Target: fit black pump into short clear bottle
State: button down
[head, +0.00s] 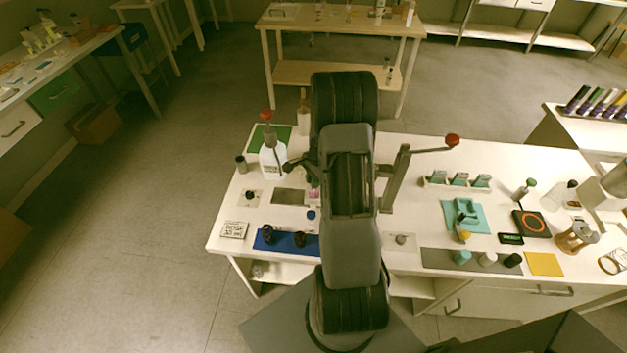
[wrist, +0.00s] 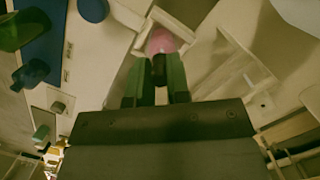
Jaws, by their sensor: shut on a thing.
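My gripper (wrist: 160,66) shows in the wrist view with its two fingers closed around a small black piece (wrist: 159,72), which looks like the black pump. A rounded pink thing (wrist: 160,42) lies just past the fingertips, in line with the black piece. It may be the short clear bottle with pink contents, but I cannot tell, nor whether the two touch. In the head view my arm hides the gripper, and only a bit of pink (head: 314,183) shows at the arm's left edge.
A blue mat (head: 284,240) with dark bottles lies at the table's front left, beside a printed code card (head: 234,230). A white bottle with a red top (head: 271,158) stands behind. A clamp stand (head: 396,178) rises right of my arm. A teal mat (head: 484,220) lies further right.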

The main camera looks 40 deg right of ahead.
jog(key=c, duration=0.6)
grip_release()
jog(key=shift+r, duration=0.1)
jog(key=shift+r+p, duration=2.55)
jog(key=shift+r, duration=0.9)
